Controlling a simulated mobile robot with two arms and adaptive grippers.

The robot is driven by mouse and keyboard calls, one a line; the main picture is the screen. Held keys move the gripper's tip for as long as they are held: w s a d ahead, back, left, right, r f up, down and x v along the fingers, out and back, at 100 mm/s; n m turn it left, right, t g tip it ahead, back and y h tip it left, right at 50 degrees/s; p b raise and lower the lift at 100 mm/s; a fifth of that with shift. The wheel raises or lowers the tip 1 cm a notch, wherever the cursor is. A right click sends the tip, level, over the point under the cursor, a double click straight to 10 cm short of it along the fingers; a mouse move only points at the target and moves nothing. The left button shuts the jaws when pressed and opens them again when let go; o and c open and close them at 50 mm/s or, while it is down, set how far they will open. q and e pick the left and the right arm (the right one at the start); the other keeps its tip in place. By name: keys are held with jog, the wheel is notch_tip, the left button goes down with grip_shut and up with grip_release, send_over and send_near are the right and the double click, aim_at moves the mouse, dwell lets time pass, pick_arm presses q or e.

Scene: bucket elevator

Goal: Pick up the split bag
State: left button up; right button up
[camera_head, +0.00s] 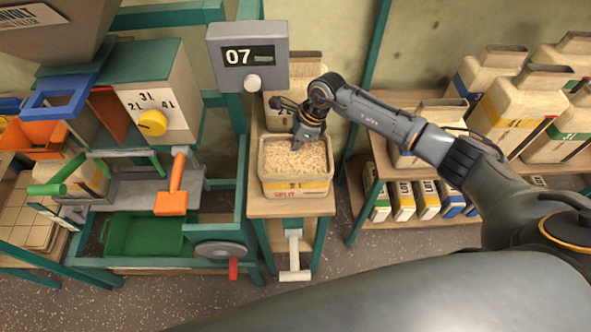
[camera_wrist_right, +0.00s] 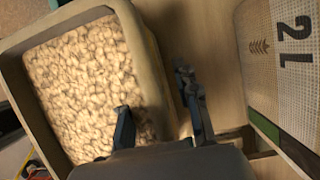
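The split bag (camera_head: 297,187) is an open-topped beige bag, full of pale grain, with a yellow band and red lettering reading "SPLIT". It stands upright on a small wooden stand. My right gripper (camera_head: 307,139) is at the bag's back rim, pointing down. In the right wrist view the bag (camera_wrist_right: 20,42) fills the left side. There my right gripper (camera_wrist_right: 155,95) has its fingers apart, one over the grain and the other outside the bag wall, with the wall between them. I cannot tell whether either finger touches it. My left gripper is not in view.
Another bag (camera_wrist_right: 286,75), marked "2L", stands close behind the split bag. A display post reading "07" (camera_head: 248,57) rises at the back left. A machine with a green bin (camera_head: 148,236) and orange handle (camera_head: 173,187) is left; shelves of bags (camera_head: 515,105) are right.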

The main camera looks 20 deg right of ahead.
dwell(0.3)
grip_shut()
